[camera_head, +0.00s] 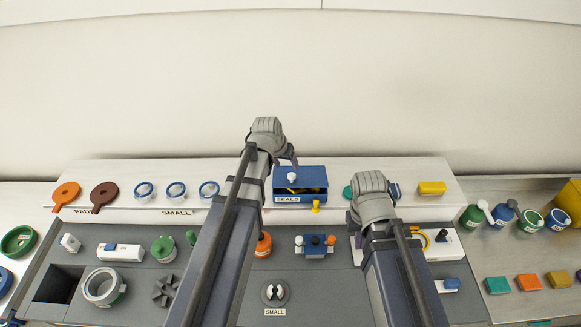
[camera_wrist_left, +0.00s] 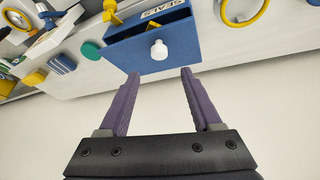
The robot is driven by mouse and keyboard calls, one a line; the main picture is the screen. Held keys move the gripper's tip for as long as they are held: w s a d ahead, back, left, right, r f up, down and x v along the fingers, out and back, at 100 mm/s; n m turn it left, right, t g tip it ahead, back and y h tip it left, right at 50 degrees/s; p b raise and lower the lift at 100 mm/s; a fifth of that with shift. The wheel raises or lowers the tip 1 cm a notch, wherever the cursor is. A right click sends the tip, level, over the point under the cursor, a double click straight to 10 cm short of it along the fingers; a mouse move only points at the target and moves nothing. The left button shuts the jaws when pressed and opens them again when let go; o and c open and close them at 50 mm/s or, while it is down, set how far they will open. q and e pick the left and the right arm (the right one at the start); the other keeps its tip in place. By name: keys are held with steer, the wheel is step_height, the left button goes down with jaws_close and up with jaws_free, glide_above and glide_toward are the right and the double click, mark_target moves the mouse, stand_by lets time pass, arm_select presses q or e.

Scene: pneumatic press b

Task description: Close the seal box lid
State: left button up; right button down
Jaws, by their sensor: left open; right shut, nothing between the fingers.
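The blue seal box (camera_head: 312,198), labelled SEALS, stands on the raised back shelf. Its blue lid (camera_head: 312,176) has a white knob (camera_head: 292,177) and sits toward the back. An opening shows between the lid and the labelled front wall. In the left wrist view a yellow piece shows in that opening, and the lid (camera_wrist_left: 130,57) and knob (camera_wrist_left: 158,48) face the camera. My left gripper (camera_head: 290,160) is open and empty at the lid's back left; its fingers (camera_wrist_left: 158,72) point at the lid, either side of the knob, apart from it. My right gripper (camera_head: 352,218) is shut, its fingers mostly hidden.
A yellow tab (camera_head: 316,206) sticks out at the box's front. Blue rings (camera_head: 208,189) and orange and brown paddles lie left on the shelf (camera_head: 235,215). A green disc and a yellow block (camera_head: 432,187) are to the right. The grey bench in front holds several parts.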

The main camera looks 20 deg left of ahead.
mark_target(292, 174)
arm_select(q)
steer(key=shift+f, duration=0.15)
steer(key=b+x, duration=0.7)
steer(key=shift+w+f, duration=0.2)
steer(key=shift+f, duration=0.1)
steer(key=shift+r, duration=0.1)
steer(key=shift+c, duration=0.3)
jaws_close()
stand_by(0.9)
